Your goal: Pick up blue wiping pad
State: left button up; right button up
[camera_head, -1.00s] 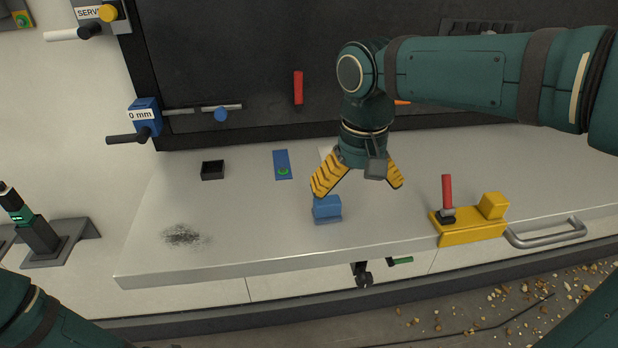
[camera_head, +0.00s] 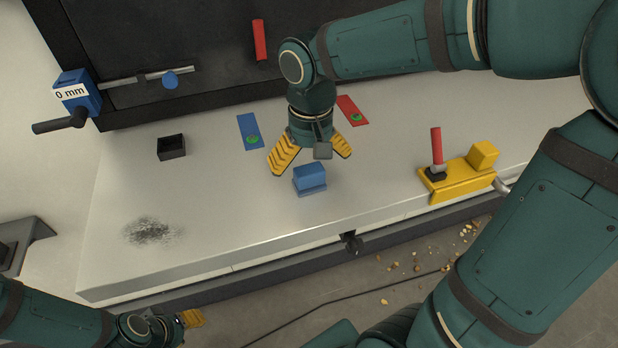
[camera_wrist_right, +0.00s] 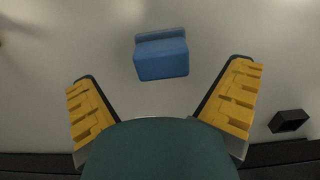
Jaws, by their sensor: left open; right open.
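The blue wiping pad (camera_head: 309,179) is a small blue block with a stepped shape, lying on the light grey worktop (camera_head: 215,225). My right gripper (camera_head: 311,167) is open above the worktop, just behind the pad, with its yellow fingers spread. In the right wrist view the pad (camera_wrist_right: 161,56) lies beyond the fingertips, roughly centred between them, and nothing is between the fingers. My left gripper (camera_head: 188,319) is at the bottom left, low in front of the worktop; only a yellow finger shows clearly, and it is away from the pad.
A dark smudge (camera_head: 152,231) marks the worktop at left. A small black box (camera_head: 171,147), a blue plate (camera_head: 249,131) and a red plate (camera_head: 352,110) lie behind. A yellow fixture with a red lever (camera_head: 457,177) stands at right. The worktop between smudge and pad is clear.

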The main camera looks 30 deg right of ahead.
aim_at(309, 180)
jog(key=shift+a+f, duration=0.1)
jog(key=shift+f, duration=2.6)
jog(key=c, duration=1.3)
